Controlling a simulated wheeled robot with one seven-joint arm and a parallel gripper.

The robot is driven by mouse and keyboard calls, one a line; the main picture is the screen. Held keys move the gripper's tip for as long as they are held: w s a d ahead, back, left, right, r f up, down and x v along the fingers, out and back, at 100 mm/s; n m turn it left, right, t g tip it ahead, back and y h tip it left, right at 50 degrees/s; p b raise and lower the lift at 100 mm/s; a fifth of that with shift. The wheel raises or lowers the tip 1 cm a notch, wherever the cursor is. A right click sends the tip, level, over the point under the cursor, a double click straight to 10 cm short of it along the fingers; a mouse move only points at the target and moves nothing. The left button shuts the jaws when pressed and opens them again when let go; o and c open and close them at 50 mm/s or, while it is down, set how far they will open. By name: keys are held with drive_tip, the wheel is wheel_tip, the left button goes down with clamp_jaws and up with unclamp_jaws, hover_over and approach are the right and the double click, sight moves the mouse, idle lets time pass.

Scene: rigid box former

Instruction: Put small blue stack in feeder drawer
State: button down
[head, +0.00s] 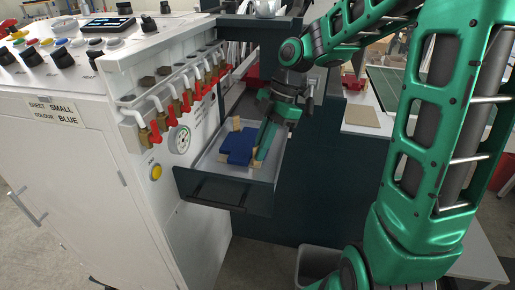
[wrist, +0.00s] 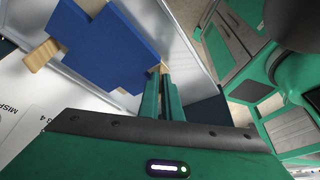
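The feeder drawer (head: 207,167) is pulled out of the machine, with pale inner walls and a dark front. The small blue stack (head: 238,146), a cross-shaped pile of flat blue sheets, lies inside it between small wooden blocks; it fills the upper left of the wrist view (wrist: 120,45). My gripper (head: 262,150) reaches down into the drawer at the stack's right edge. In the wrist view my green fingers (wrist: 162,78) are close together, with their tips at the stack's edge beside a wooden block. Whether they pinch the edge is hidden.
The white machine (head: 60,150) stands at the left, with red-handled valves (head: 185,103) just above the drawer. Its label (head: 53,110) reads sheet small, colour blue. A grey bin (head: 318,265) is on the floor. A table (head: 365,118) stands at the right.

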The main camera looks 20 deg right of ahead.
drive_tip(key=c, duration=2)
unclamp_jaws()
drive_tip(key=shift+f, duration=0.1)
drive_tip(key=s+v, duration=0.1)
drive_tip(key=v, duration=1.1)
drive_tip(key=s+d+f+m+h, duration=0.1)
drive_tip(key=s+d+f+m, duration=0.2)
drive_tip(key=s+m, duration=0.4)
drive_tip(key=s+d+f+m+h, duration=0.1)
drive_tip(key=s+d+f+m, duration=0.3)
drive_tip(key=s+m, duration=0.4)
drive_tip(key=s+d+f+m+h, duration=0.2)
drive_tip(key=s+d+f+m, duration=0.2)
drive_tip(key=s+m, duration=0.4)
drive_tip(key=shift+d+f+m, duration=0.1)
drive_tip(key=shift+d+m, duration=0.3)
drive_tip(key=shift+m, duration=0.4)
drive_tip(key=shift+d+m, duration=0.35)
drive_tip(key=shift+m, duration=0.45)
drive_tip(key=shift+t, duration=0.3)
